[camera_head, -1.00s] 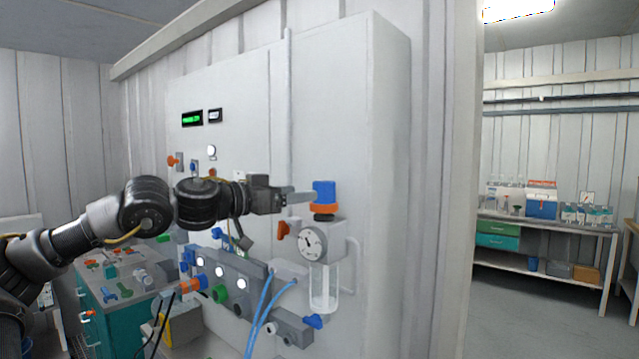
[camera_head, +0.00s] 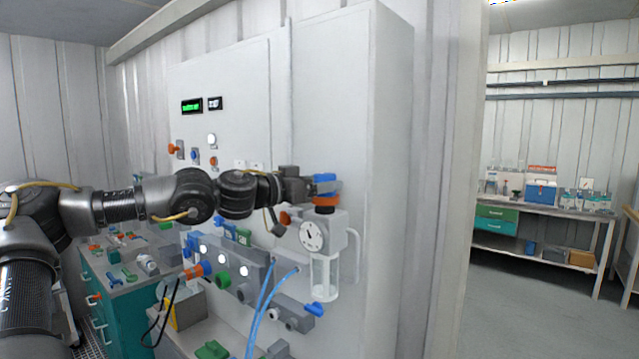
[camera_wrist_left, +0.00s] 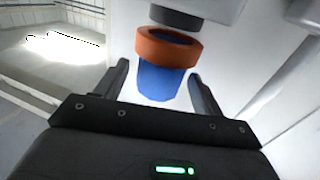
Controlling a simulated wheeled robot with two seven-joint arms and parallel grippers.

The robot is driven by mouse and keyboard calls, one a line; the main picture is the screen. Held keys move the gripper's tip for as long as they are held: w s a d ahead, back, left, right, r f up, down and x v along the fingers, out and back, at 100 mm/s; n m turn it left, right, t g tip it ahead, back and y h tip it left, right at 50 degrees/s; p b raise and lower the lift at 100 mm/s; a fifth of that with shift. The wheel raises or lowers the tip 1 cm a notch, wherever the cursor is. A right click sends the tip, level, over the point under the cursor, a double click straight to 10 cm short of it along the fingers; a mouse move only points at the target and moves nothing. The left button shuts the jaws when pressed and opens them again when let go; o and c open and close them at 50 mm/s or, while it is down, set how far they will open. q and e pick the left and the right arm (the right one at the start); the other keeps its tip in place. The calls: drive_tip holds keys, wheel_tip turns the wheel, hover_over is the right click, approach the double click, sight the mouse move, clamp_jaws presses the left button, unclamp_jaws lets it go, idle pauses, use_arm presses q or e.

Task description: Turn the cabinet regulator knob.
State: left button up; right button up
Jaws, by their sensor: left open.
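The regulator knob (camera_head: 325,185) is blue, above an orange ring (camera_head: 325,199) on top of the regulator with its round white gauge (camera_head: 312,236). In the left wrist view the blue knob (camera_wrist_left: 160,82) and orange ring (camera_wrist_left: 168,47) appear between the fingers. My left gripper (camera_head: 322,182) is at the knob, its fingers on either side of it. In the wrist view the left gripper (camera_wrist_left: 160,82) is open, with gaps visible between the knob and both fingers. Part of the knob is hidden by the gripper in the head view. My right gripper is not in view.
The white cabinet (camera_head: 335,110) stands behind the regulator. A clear bowl (camera_head: 324,278) hangs below the gauge, and blue hoses (camera_head: 263,305) run down beside it. A manifold (camera_head: 225,262) with valves lies below my arm. A workbench (camera_head: 545,226) stands far right.

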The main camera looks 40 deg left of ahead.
use_arm(q)
drive_tip(key=c, duration=1)
drive_tip(key=shift+a+r+m+h+p, duration=0.2)
drive_tip(key=shift+m+h+p, duration=0.3)
drive_tip(key=shift+h+p, duration=0.3)
drive_tip(key=m+g+h+p, duration=0.1)
drive_tip(key=m+h+p, duration=0.1)
drive_tip(key=shift+w+a+f+g+h, duration=0.1)
drive_tip(key=shift+g+h, duration=0.2)
drive_tip(key=shift+h, duration=0.1)
drive_tip(key=shift+f+m+g+h+p, duration=0.1)
drive_tip(key=shift+m+g+h+p, duration=0.45)
drive_tip(key=shift+h, duration=0.25)
drive_tip(key=shift+w+m+g+h, duration=0.1)
drive_tip(key=shift+m+g+h, duration=0.65)
drive_tip(key=shift+m+h, duration=0.15)
